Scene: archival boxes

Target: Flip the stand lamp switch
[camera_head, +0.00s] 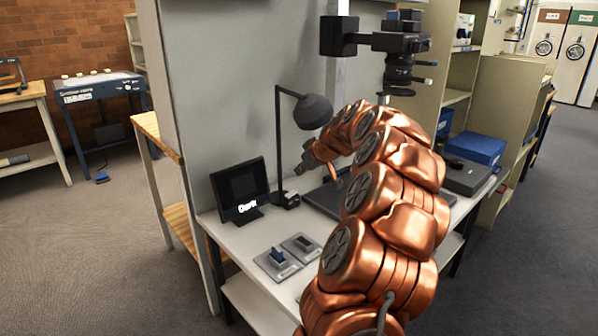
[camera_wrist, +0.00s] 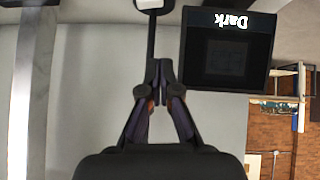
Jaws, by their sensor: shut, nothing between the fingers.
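The stand lamp (camera_head: 312,111) is black, with a thin pole and a round shade, and stands on the white bench beside a small screen (camera_head: 238,190). Its pole shows in the wrist view (camera_wrist: 151,38), just past my fingertips. At its foot is a small dark block with a pale top (camera_head: 291,197). Two grey plates lie at the bench front, one with a blue switch (camera_head: 278,255), one with a dark switch (camera_head: 303,243); their labels are unreadable. My gripper (camera_wrist: 158,66) is shut and empty, pointing toward the pole; I cannot tell if it touches. The screen reads "Dark" in the wrist view (camera_wrist: 226,50).
A flat dark panel (camera_head: 322,201) lies on the bench behind my arm. A black camera-like rig (camera_head: 392,45) hangs above. A grey partition (camera_head: 235,100) backs the bench. A blue box (camera_head: 474,147) is at the right. Open floor (camera_head: 110,240) lies to the left.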

